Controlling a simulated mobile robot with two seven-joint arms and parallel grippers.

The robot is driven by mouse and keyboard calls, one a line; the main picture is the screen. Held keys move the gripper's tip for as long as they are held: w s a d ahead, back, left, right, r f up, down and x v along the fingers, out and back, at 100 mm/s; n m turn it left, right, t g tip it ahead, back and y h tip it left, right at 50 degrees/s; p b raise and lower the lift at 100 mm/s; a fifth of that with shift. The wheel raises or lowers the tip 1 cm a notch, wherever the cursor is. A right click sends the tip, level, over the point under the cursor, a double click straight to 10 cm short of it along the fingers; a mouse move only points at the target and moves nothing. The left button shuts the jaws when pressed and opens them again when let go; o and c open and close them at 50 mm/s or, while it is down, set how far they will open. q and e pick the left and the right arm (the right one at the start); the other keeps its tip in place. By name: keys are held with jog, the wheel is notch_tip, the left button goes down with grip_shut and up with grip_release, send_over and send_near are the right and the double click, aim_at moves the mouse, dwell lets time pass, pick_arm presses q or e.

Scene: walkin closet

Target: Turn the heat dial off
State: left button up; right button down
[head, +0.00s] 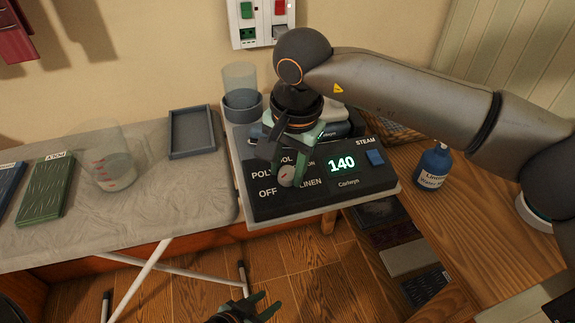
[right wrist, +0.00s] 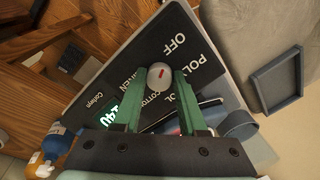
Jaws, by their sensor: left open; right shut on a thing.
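The heat dial (head: 288,175) is a small pale knob with a red mark on the dark panel of the ironing station (head: 340,190). It also shows in the right wrist view (right wrist: 160,75). Labels around it include OFF, LINEN and a partly covered POLY label. The green display (head: 341,164) reads 140. I cannot tell exactly which label the red mark points to. My right gripper (head: 286,172) reaches down from above with its fingers on either side of the dial, shut on it. My left gripper (head: 247,308) is open and empty, low at the bottom edge, over the floor.
A blue STEAM switch (head: 375,157) sits on the panel's right. A blue bottle (head: 433,166) stands on the wooden counter at right. The ironing board (head: 140,210) at left carries a grey tray (head: 191,132), a clear cup (head: 113,165) and folded cloths (head: 46,190).

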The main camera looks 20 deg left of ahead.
jog(key=c, duration=0.9)
grip_release()
jog(key=shift+o, duration=0.7)
notch_tip(320, 180, up, 12)
jog(key=s+d+p, duration=0.1)
jog(key=shift+s+d+r, duration=0.15)
jog(key=shift+d+r, duration=0.05)
jog(key=shift+d, duration=0.05)
